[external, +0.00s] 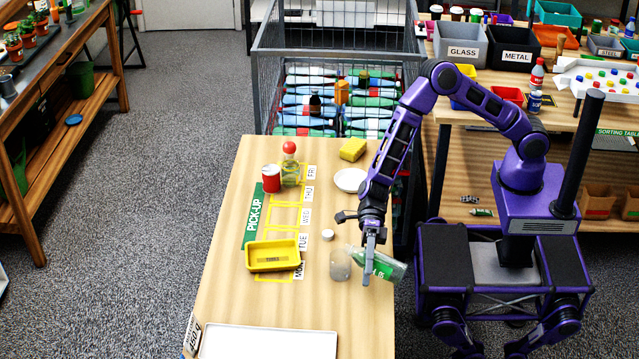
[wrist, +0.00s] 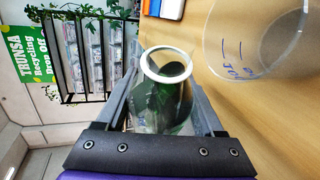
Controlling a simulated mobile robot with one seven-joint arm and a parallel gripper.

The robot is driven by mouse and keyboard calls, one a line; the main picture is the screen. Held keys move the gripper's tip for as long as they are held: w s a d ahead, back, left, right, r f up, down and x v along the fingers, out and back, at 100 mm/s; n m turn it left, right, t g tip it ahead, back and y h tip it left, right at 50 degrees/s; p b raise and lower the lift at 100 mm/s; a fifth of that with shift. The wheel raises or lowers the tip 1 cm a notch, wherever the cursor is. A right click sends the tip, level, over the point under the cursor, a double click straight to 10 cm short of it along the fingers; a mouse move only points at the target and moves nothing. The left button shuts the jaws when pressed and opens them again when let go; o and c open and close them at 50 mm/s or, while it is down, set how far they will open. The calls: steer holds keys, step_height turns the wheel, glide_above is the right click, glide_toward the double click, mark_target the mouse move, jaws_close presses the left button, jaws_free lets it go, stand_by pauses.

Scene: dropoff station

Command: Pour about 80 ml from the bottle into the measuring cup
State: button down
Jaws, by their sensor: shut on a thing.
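My gripper (external: 369,268) is shut on a clear bottle with a green label (external: 392,268), above the near right part of the table. The bottle is tipped far over, close to level, with its mouth toward the left. The clear measuring cup (external: 340,268) stands upright just left of it, the bottle's mouth near its rim. In the wrist view the bottle's white-rimmed mouth (wrist: 166,65) shows between the fingers, and the cup (wrist: 235,60) with blue marks is at upper right. I see no stream of liquid. The cup's fill level cannot be told.
A white cap (external: 328,234) lies behind the cup. A yellow tray (external: 272,262) is to the left. A white plate (external: 350,180), yellow sponge (external: 352,149), red-and-white can (external: 271,178) and red-capped bottle (external: 290,165) stand farther back. A white tray (external: 265,343) lies at the front.

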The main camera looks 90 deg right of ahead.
steer(key=shift+r+m+g+y+p, duration=0.3)
steer(key=shift+r+m+p, duration=0.25)
steer(key=shift+p, duration=1)
steer(key=shift+s+a, duration=0.2)
steer(key=shift+s, duration=0.15)
steer(key=shift+r+m+y+p, duration=0.3)
steer(key=shift+r+m+p, duration=0.15)
steer(key=shift+m+p, duration=0.15)
stand_by(2.0)
step_height(320, 180, down, 2)
steer(key=b, duration=0.1)
steer(key=n+b, duration=0.1)
steer(key=b, duration=0.1)
steer(key=shift+s+f+n+h, duration=0.1)
steer(key=shift+f+n+h, duration=0.15)
steer(key=shift+h, duration=0.15)
steer(key=shift+f+n+b, duration=0.3)
steer(key=shift+b, duration=0.9)
steer(key=shift+s+t+b, duration=0.1)
steer(key=shift+t+b, duration=0.3)
steer(key=shift+b, duration=0.05)
steer(key=shift+r+n+h, duration=0.25)
steer(key=shift+n+h, duration=0.05)
steer(key=f+b, duration=0.1)
steer(key=b, duration=0.2)
steer(key=shift+s+n, duration=0.1)
steer(key=shift+n, duration=0.2)
steer(key=shift+r+n+t+h, duration=0.15)
steer(key=shift+n+t+h, duration=0.15)
